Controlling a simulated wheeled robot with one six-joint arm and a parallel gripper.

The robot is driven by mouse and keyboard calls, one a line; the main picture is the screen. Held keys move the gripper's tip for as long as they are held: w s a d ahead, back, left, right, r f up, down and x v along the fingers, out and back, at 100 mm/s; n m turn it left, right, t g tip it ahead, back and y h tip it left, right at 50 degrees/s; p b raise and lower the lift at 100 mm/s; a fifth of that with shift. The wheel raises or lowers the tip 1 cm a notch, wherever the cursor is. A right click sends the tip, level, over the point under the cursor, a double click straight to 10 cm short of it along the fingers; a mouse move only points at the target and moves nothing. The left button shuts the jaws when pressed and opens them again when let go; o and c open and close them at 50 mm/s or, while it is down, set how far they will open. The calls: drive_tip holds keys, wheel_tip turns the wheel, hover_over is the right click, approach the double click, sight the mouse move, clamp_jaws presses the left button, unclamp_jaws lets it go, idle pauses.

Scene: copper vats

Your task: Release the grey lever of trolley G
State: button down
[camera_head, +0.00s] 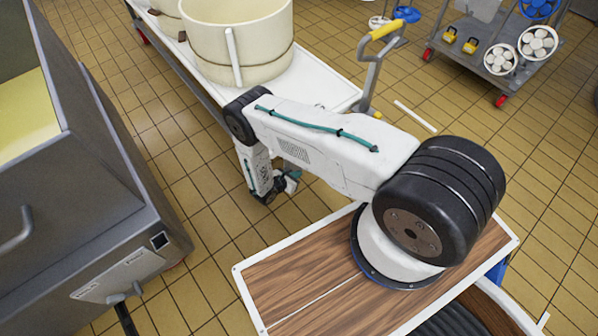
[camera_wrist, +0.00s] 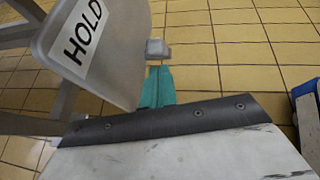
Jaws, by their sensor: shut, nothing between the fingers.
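A grey plate with a white HOLD label (camera_wrist: 95,45) fills the upper left of the wrist view. It is tilted and joined to grey bars (camera_wrist: 28,122); I cannot tell whether it is the grey lever itself. My gripper (camera_wrist: 155,48) shows just right of the plate, as a teal part with a small grey tip. It is shut and empty. Whether it touches the plate is unclear. In the head view my gripper (camera_head: 292,182) is small and low beside the wrist, over the tiled floor. No letter G is readable in either view.
A white-topped trolley (camera_head: 322,82) with cream vats (camera_head: 238,48) stands behind my arm. A grey upright with a yellow handle (camera_head: 386,29) is at its right end. A grey machine (camera_head: 85,215) stands at left. A cart with red castors (camera_head: 485,62) is at upper right.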

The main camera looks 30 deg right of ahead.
drive_tip(key=f+v, duration=0.1)
drive_tip(key=v, duration=1)
drive_tip(key=shift+s+a, duration=0.2)
drive_tip(key=shift+a, duration=0.2)
drive_tip(key=shift+f, duration=0.2)
drive_tip(key=shift+s+a+f+h, duration=0.1)
drive_tip(key=shift+a+f+h, duration=0.25)
drive_tip(key=shift+f, duration=0.2)
drive_tip(key=shift+s+a+f+h, duration=0.1)
drive_tip(key=shift+a+f+h, duration=0.2)
drive_tip(key=shift+f+h, duration=0.25)
